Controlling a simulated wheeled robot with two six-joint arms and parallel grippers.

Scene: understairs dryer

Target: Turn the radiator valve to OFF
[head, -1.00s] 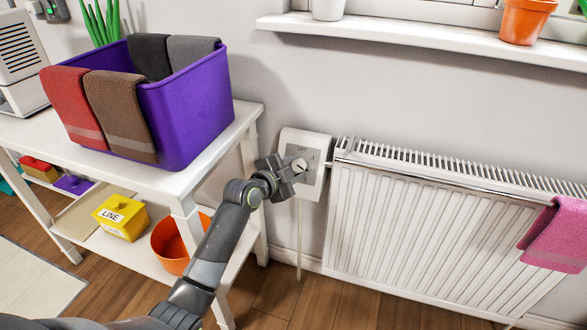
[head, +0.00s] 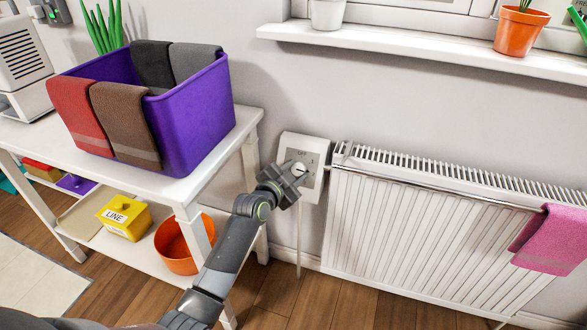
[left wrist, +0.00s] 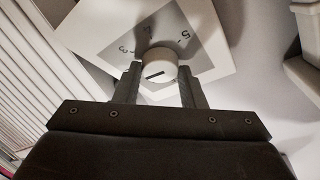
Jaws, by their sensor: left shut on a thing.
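The radiator valve is a round white knob (head: 298,169) on a grey dial face set in a white plate (head: 316,143), beside the radiator's left end. "OFF" is printed at the dial's top. In the left wrist view the knob (left wrist: 160,68) has a dark pointer line, and the numerals 3, 4 and 5 show around it. My left gripper (head: 294,176) is at the dial, and its fingers (left wrist: 158,80) are on either side of the knob, shut on it. The gripper covers the lower left of the dial in the head view. My right gripper is not in view.
The white radiator (head: 420,235) is right of the valve, with a pink towel (head: 552,238) over its rail. A white table (head: 190,187) with a purple towel basket (head: 190,123) stands close to the left. A window sill (head: 420,50) juts out above.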

